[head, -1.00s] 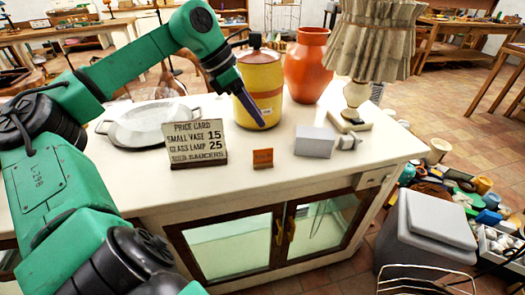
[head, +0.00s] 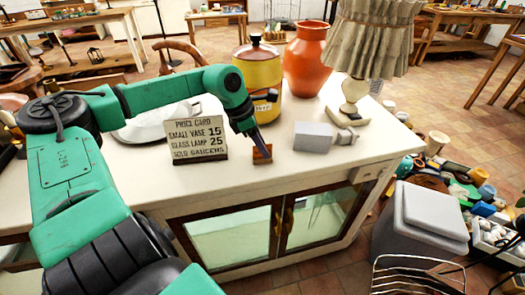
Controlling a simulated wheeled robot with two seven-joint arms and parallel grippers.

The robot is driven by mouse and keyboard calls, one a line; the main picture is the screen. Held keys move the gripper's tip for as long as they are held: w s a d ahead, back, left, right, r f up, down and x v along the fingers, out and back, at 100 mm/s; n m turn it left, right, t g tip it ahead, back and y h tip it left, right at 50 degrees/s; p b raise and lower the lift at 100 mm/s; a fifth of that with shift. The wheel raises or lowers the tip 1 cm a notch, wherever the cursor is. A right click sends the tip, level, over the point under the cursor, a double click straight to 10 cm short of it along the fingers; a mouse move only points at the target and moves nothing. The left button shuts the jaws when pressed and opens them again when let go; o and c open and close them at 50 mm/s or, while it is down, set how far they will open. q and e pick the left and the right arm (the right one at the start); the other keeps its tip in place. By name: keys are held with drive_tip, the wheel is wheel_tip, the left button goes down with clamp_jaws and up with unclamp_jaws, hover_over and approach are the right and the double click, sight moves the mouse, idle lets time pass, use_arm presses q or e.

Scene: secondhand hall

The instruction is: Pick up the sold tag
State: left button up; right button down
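The sold tag (head: 262,157) is a small orange-brown upright card near the front edge of the white counter. My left gripper (head: 262,147) points down at it, with its dark fingers at the tag's top and overlapping its face. The fingers look close together, but I cannot see whether they grip the tag. The tag still appears to stand on the counter. My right gripper is not in view.
A price card (head: 199,140) stands just left of the tag, and a grey box (head: 313,137) lies to the right. Behind are a yellow canister (head: 257,70), an orange vase (head: 305,62) and a lamp (head: 352,95). A pale dish (head: 140,131) is partly hidden by my arm.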

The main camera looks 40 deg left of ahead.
use_arm(q)
drive_tip(key=shift+d+f, duration=0.1)
drive_tip(key=shift+f, duration=0.05)
clamp_jaws()
